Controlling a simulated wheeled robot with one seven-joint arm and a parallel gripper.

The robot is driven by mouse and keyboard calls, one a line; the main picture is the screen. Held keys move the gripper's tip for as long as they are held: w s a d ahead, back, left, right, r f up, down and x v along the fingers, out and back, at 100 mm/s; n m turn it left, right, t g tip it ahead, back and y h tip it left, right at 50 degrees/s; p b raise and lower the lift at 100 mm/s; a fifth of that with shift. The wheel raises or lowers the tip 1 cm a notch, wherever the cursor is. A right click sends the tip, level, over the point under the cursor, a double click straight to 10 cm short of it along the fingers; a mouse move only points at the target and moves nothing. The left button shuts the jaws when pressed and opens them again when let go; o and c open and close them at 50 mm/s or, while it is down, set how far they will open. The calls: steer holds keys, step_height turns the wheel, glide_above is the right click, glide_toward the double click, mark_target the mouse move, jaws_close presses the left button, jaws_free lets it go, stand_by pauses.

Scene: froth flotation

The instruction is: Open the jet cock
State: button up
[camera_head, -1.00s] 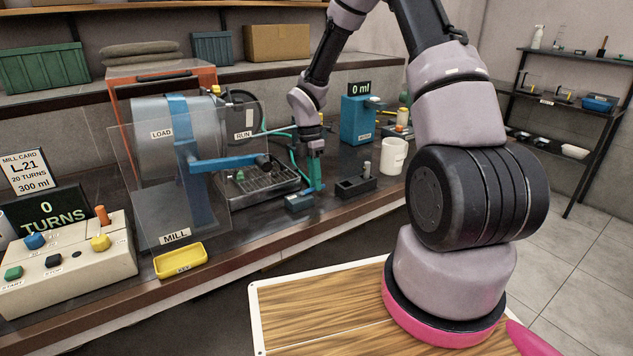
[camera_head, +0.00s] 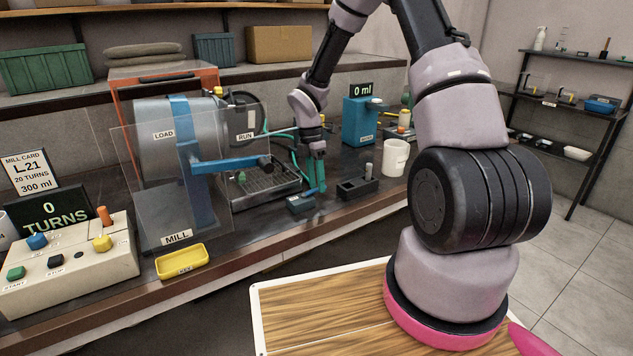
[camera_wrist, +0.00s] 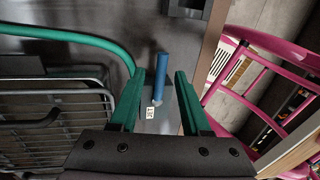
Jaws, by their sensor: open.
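The jet cock (camera_head: 301,204) is a small dark block with a blue lever at the bench's front part, right of the mill. In the wrist view its blue lever (camera_wrist: 160,78) stands out from a grey base with a small white label. My gripper (camera_head: 316,187) is at the cock, pointing down, with green fingers. In the wrist view my gripper (camera_wrist: 158,76) is open, with one finger on each side of the lever and a gap to each. Lever contact is not visible.
A green hose (camera_wrist: 80,38) and a wire rack (camera_wrist: 60,110) lie left of my fingers in the wrist view. A dark holder block (camera_head: 357,188) and a white cup (camera_head: 395,158) stand right of the cock. The mill's clear guard (camera_head: 190,180) is to the left.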

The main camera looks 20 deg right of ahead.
step_height(320, 180, up, 11)
steer(key=w, duration=0.2)
steer(key=shift+a+f, duration=0.2)
steer(key=shift+a, duration=0.15)
steer(key=s+d+r+m+t, duration=0.2)
steer(key=s+r+m, duration=0.35)
steer(key=r, duration=0.35)
steer(key=s+d+r+m+t, duration=0.1)
steer(key=s+r+m+t, duration=0.1)
steer(key=s+r+m, duration=0.45)
steer(key=s+d+r+m+t+y, duration=0.1)
steer(key=s+r+m+t, duration=0.4)
steer(key=s+r+m, duration=0.5)
steer(key=s+m+y, duration=0.1)
steer(key=s+m, duration=0.1)
steer(key=m, duration=0.2)
steer(key=shift+s+d+y, duration=0.15)
steer(key=shift+y, duration=0.25)
